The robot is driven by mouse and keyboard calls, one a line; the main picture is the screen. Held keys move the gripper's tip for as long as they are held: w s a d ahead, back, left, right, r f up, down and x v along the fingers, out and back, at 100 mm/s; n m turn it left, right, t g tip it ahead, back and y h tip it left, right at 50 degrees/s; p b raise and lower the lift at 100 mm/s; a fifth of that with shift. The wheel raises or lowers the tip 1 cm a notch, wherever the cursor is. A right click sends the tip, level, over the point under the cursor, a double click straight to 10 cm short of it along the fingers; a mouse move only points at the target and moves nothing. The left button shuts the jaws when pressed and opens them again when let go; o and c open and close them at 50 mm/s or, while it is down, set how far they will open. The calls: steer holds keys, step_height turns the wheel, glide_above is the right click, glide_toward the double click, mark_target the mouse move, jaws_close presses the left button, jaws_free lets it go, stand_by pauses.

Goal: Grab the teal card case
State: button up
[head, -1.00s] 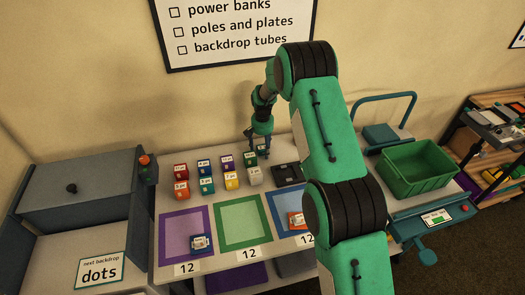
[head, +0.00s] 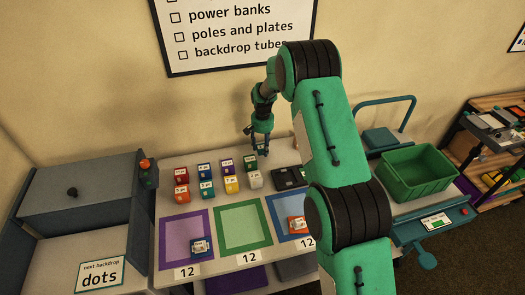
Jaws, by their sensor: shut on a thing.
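My gripper (head: 262,149) is over the back of the white table, just behind the rows of small card cases. It is shut on a small dark case, mostly hidden by the fingers; its colour is hard to make out. A teal card case (head: 206,189) stands in the front row, apart from my gripper, between an orange case (head: 181,193) and a yellow case (head: 231,184).
Red (head: 181,174), blue (head: 204,169), purple (head: 227,165) and green (head: 249,163) cases form the back row. A white case (head: 255,179) and a black tray (head: 288,177) are nearby. Purple, green (head: 243,247) and blue mats lie in front. A green crate (head: 417,172) stands right.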

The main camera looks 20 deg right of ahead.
mark_target(263, 146)
step_height(263, 146, up, 7)
steer(key=shift+f+p, duration=0.15)
steer(key=shift+p, duration=0.35)
steer(key=shift+c, duration=0.2)
